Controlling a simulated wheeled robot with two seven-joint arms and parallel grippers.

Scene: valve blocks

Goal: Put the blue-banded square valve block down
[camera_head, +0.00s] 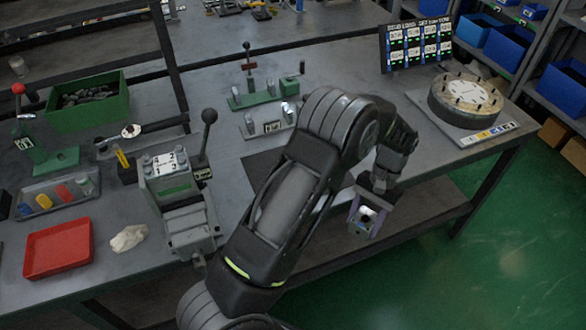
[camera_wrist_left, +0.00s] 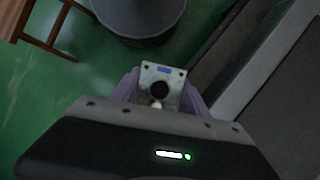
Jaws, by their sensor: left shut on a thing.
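The blue-banded square valve block (camera_head: 364,219) is a small grey block, held in my left gripper (camera_head: 368,208) in front of the table's front edge in the head view. In the left wrist view the block (camera_wrist_left: 161,74) shows a pale square face with a dark round hole and a small blue mark. The purple-grey fingers of my left gripper (camera_wrist_left: 160,95) press on its two sides. Green floor lies behind it in the wrist view. My right gripper is in neither view.
The grey workbench (camera_head: 140,275) carries a grey lever fixture (camera_head: 180,205), a red tray (camera_head: 58,248), a green bin (camera_head: 88,100) and a round dial (camera_head: 466,98) at the right. My arm hides the bench middle. A dark stool-like round thing (camera_wrist_left: 138,18) stands on the floor.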

